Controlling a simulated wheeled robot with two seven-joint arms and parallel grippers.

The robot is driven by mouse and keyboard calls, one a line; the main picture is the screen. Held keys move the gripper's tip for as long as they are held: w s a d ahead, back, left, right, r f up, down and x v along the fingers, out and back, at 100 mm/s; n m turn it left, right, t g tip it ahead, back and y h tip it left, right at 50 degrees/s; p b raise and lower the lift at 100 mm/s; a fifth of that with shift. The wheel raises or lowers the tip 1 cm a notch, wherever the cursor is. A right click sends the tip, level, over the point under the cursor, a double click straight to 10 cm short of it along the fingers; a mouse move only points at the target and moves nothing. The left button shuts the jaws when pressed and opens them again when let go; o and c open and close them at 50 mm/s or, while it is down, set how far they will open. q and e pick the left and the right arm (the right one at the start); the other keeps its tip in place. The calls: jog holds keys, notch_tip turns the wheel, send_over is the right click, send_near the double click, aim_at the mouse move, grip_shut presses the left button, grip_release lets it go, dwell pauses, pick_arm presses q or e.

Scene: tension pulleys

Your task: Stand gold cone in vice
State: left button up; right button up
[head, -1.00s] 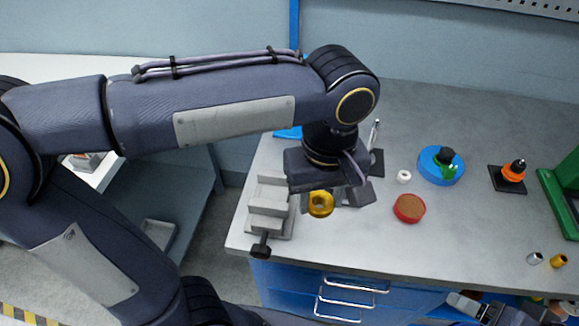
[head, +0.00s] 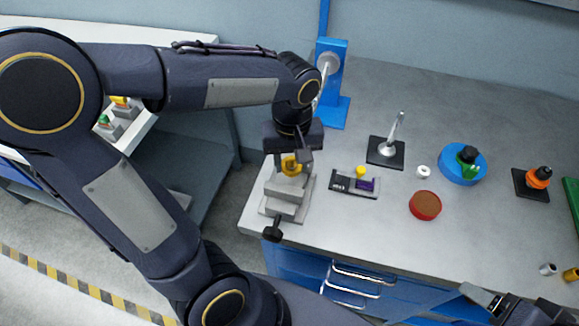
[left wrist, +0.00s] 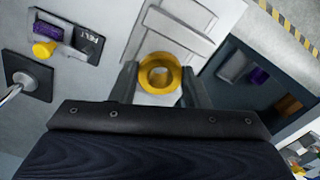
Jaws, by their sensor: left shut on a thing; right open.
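The gold cone (head: 290,166) is a gold, ring-like piece seen from above, with a round hole in its middle. My left gripper (head: 293,162) is shut on it. In the left wrist view the gold cone (left wrist: 160,73) sits between the two fingers of my left gripper (left wrist: 161,85). The grey vice (head: 284,205) stands at the table's left edge, its black handle toward the front. The cone is over the rear part of the vice; I cannot tell whether it touches. The vice also shows in the left wrist view (left wrist: 182,22). My right gripper (head: 490,299) is open and empty at the lower right.
A grey tray (head: 341,190) with yellow and purple pieces lies right of the vice. A blue stand (head: 331,85) rises behind. A black-based post (head: 386,152), white ring (head: 423,171), red round pad (head: 425,205) and blue disc (head: 460,165) stand further right.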

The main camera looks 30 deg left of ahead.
aim_at(289, 181)
pick_arm(q)
jog(key=shift+w+a+f, duration=0.1)
jog(key=shift+a+f, duration=0.1)
jog(key=shift+f, duration=0.8)
jog(key=shift+a+f, duration=0.15)
jog(key=shift+f, duration=0.8)
jog(key=shift+f, duration=0.15)
jog(key=o, duration=1)
